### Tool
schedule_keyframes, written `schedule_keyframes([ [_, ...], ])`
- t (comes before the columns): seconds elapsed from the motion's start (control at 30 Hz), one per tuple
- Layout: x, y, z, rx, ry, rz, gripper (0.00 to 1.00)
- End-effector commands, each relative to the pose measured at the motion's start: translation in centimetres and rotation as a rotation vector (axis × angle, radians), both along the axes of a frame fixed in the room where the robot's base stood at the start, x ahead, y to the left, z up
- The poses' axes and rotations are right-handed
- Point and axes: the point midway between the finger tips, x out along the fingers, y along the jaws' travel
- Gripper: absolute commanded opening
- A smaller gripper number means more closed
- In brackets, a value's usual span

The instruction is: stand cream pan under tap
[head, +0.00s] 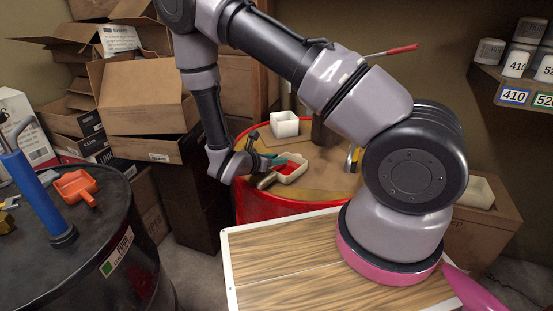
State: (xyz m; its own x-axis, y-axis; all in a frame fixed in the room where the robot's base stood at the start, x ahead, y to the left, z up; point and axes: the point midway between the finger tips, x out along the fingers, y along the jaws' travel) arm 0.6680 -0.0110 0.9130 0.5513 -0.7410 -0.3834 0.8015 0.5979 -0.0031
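A shallow cream pan (292,172) with red inside lies on the top of the red drum (262,207), in the middle of the view. My gripper (264,158) is low over the drum top, just left of the pan. Its fingers are small and dark here, so I cannot tell whether they are open or touch the pan. A short olive-brown piece (267,180) lies at the pan's left end. I cannot make out a tap with certainty.
A white square tub (284,124) and a yellow-and-grey item (353,158) stand on the red drum. A black drum (100,235) at left bears a blue pump (38,190) and an orange scoop (76,186). Cardboard boxes (140,100) crowd behind. A shelf (490,75) holds cans.

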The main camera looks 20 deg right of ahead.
Motion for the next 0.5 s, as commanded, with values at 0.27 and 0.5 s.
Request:
schedule_keyframes([
  [0.27, 0.0, 0.0, 0.0, 0.000, 0.001, 0.000, 0.40],
  [0.5, -1.4, 2.1, 1.0, 0.002, 0.000, 0.005, 0.40],
])
